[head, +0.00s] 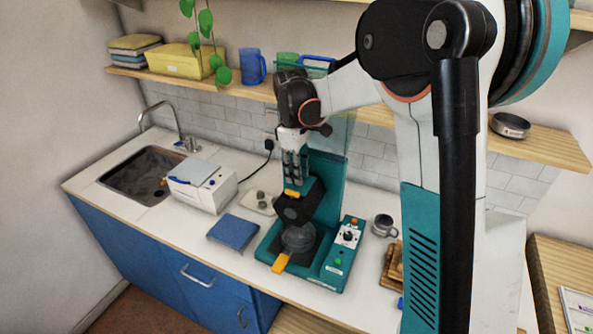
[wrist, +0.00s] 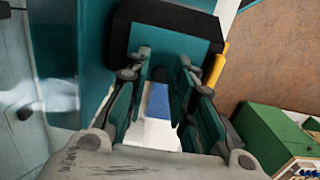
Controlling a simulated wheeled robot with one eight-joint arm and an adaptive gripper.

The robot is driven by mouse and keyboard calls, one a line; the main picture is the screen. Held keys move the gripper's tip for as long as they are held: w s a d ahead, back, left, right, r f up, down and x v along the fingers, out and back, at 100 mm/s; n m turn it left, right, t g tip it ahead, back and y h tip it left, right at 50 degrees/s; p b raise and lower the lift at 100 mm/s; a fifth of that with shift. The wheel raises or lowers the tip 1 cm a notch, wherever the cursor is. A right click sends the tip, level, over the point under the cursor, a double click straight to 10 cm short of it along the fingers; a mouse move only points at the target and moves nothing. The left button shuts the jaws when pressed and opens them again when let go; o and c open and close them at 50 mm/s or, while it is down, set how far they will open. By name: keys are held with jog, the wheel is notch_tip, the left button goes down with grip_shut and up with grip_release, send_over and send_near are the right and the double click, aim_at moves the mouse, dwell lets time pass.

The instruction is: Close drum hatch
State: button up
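A teal machine (head: 325,195) stands on the white counter, with a black block (head: 300,207) at its front, a clear rounded drum-like part (head: 298,238) below it and an orange tab (head: 281,263) at the front. A clear upright pane (head: 341,135) shows behind the machine; I cannot tell which part is the hatch. My gripper (head: 296,183) points down just above the black block, by a small orange piece (head: 292,194). In the wrist view, the fingers (wrist: 164,58) are apart with nothing seen between them, and a black block (wrist: 165,32) lies beyond. Contact cannot be told.
A control panel (head: 348,238) with a knob is on the machine's right. A blue pad (head: 233,232) and a white box-shaped device (head: 203,189) are to the left, near the sink (head: 150,174). A metal cup (head: 383,225) stands right. A wooden shelf (head: 262,92) runs above.

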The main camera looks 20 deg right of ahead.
dwell(0.3)
notch_tip(320, 180, up, 12)
jog(key=shift+w+a, duration=0.25)
dwell(0.6)
jog(key=s+a+f+m+t+b, duration=0.1)
jog(key=s+f+m+t+b, duration=0.1)
jog(key=s+f, duration=0.4)
jog(key=s+a+f+m+t+b, duration=0.1)
jog(key=s+f+m+t+b, duration=0.2)
jog(key=s+b, duration=0.4)
jog(key=s+a+f+m+t+b, duration=0.1)
jog(key=s+f+m+b, duration=0.3)
jog(key=s+f, duration=0.4)
jog(key=s+t, duration=0.1)
jog(key=s, duration=0.5)
jog(key=shift+s+a+f+t+y, duration=0.15)
jog(key=shift+a+f+t+y, duration=0.15)
jog(key=shift+a+f+t, duration=0.1)
